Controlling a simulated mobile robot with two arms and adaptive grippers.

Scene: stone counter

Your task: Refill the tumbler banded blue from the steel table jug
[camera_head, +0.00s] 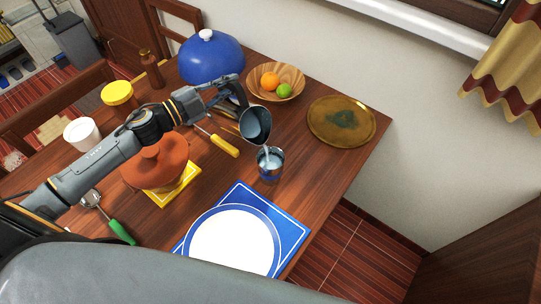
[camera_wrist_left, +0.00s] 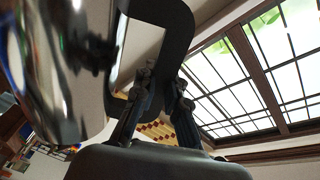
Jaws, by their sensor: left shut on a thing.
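The steel jug (camera_head: 255,125) is tilted far over, its open mouth facing down and toward the tumbler with the blue band (camera_head: 270,165). The tumbler stands upright on the wooden table, just below the jug. A thin pale streak of liquid runs from the jug's lip into the tumbler's mouth; the level inside cannot be told. My left gripper (camera_head: 234,93) is shut on the jug's handle. In the left wrist view the shiny jug body (camera_wrist_left: 55,75) fills the left side, and its dark handle (camera_wrist_left: 180,25) sits at the fingers (camera_wrist_left: 158,100). My right gripper is not in view.
A blue mat (camera_head: 291,229) with a white plate (camera_head: 232,245) lies in front. A brass tray (camera_head: 341,121), fruit bowl (camera_head: 291,85) and blue dome (camera_head: 211,58) stand behind. A yellow-handled utensil (camera_head: 223,145) and lidded terracotta pot (camera_head: 157,165) are to the left.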

